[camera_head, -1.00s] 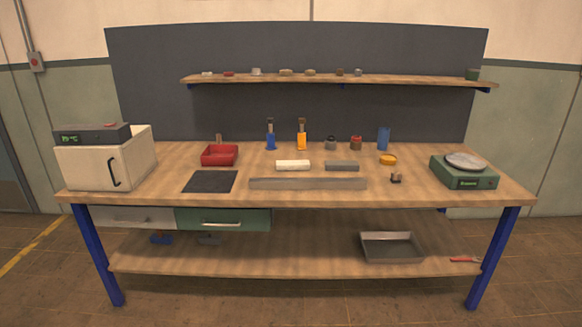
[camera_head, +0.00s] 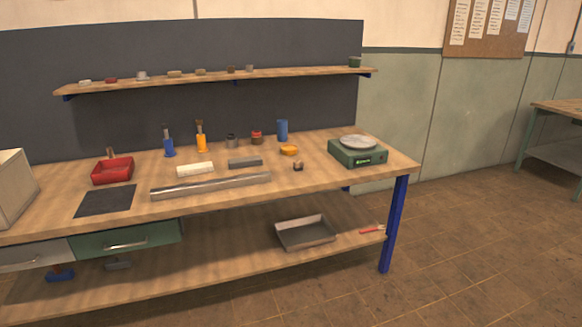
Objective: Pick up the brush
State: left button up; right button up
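I cannot tell for sure which item is the brush. On the workbench top, a slim blue upright item (camera_head: 168,149) and an orange one with a brown tip (camera_head: 201,144) stand near the back; either may be a brush, but they are too small to tell. A red tray (camera_head: 113,172) stands to their left, with a short brown piece sticking up at its back. Neither of my grippers is in view.
A metal tray (camera_head: 306,234) lies on the lower shelf.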

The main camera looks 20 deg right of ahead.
aim_at(298, 165)
jog(key=i, duration=2)
